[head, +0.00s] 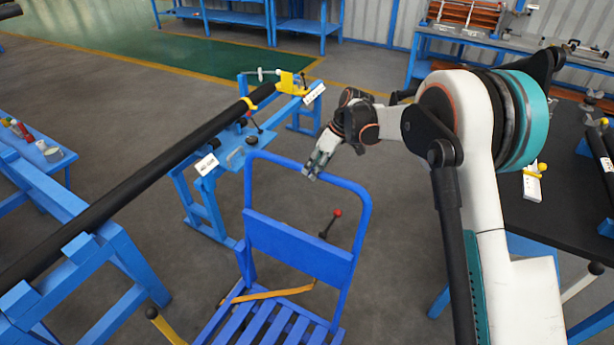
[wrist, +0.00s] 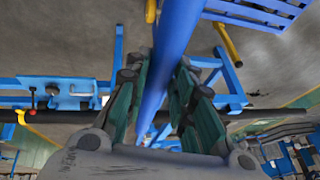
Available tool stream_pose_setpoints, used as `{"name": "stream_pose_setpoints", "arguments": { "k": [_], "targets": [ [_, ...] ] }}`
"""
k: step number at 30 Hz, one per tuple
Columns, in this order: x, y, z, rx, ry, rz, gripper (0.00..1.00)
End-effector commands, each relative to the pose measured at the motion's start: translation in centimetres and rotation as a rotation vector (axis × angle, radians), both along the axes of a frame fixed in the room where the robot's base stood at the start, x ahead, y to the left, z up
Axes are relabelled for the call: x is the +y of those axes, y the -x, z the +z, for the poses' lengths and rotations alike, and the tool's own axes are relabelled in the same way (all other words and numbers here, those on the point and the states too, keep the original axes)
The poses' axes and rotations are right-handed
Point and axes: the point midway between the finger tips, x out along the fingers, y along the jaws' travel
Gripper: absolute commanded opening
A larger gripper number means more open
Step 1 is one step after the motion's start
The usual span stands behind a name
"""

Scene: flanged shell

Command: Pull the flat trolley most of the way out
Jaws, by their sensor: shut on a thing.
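The flat trolley (head: 297,247) is blue, with a slatted deck at the bottom of the head view and an upright push handle with a cross panel. My gripper (head: 312,172) is at the top bar of this handle, right of the bar's middle. In the wrist view the blue handle bar (wrist: 178,38) runs between the green-padded fingers of my gripper (wrist: 160,95), which are shut on it. An orange strap (head: 268,294) lies across the deck. The lower part of the trolley is cut off by the frame edge.
A long black pipe (head: 140,187) rests on blue stands left of the trolley; the far stand (head: 205,190) is close to the handle. A dark-topped bench (head: 545,215) stands at right. A red-knobbed lever (head: 331,222) shows behind the handle. Grey floor (head: 400,230) is open between trolley and bench.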

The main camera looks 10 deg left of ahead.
Motion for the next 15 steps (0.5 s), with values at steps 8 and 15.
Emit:
{"name": "stream_pose_setpoints", "arguments": {
  "k": [8, 15],
  "targets": [
    [-1.4, -4.7, 0.0, -0.002, -0.001, -0.003, 0.0],
    [-2.1, -7.3, 0.0, -0.002, 0.0, -0.002, 0.0]
  ]
}}
